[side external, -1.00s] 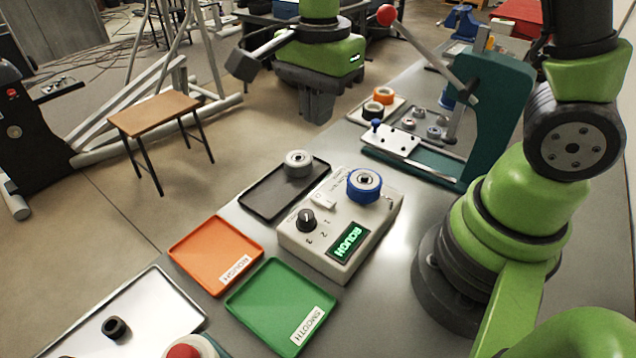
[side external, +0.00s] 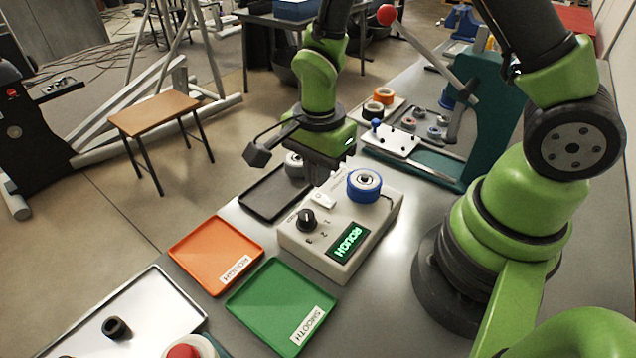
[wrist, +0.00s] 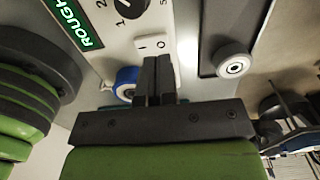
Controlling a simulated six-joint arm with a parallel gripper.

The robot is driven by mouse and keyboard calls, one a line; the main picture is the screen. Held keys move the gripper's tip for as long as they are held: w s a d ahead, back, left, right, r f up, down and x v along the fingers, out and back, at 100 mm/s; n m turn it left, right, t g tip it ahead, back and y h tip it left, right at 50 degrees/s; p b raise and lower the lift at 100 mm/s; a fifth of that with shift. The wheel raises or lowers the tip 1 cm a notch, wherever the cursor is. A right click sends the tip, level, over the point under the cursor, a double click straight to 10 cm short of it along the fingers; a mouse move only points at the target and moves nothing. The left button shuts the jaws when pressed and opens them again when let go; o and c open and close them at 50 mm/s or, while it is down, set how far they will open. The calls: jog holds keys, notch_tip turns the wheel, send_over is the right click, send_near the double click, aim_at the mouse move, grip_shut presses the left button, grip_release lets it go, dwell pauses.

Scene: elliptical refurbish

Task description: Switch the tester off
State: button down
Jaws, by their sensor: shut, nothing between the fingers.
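The tester (side external: 300,243) is a cream box on the bench with a lit green display (side external: 349,243) reading ROUGH. It has a black knob (side external: 306,219) marked 1, 2, 3 and a white rocker switch (side external: 323,201) marked I and O. The rocker also shows in the wrist view (wrist: 153,44), just ahead of my fingertips. A blue ring holder with a grey bearing (side external: 364,184) sits on the tester. My gripper (side external: 335,180) is shut and empty, low over the tester's back edge, close to the rocker. I cannot tell whether the fingertips touch it. The fingertips (wrist: 158,62) are together.
A dark tray (side external: 262,200) with a grey roller (side external: 293,164) lies behind the tester. An orange ROUGH tray (side external: 205,250) and a green SMOOTH tray (side external: 270,295) lie at its left. A teal press (side external: 492,115) with a long red-knobbed lever stands at the back right.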

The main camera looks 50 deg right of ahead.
aim_at(325, 200)
jog(key=shift+f, duration=1.75)
jog(key=shift+s, duration=0.1)
jog(key=shift+s+r, duration=0.3)
jog(key=shift+s, duration=0.35)
notch_tip(325, 200, up, 14)
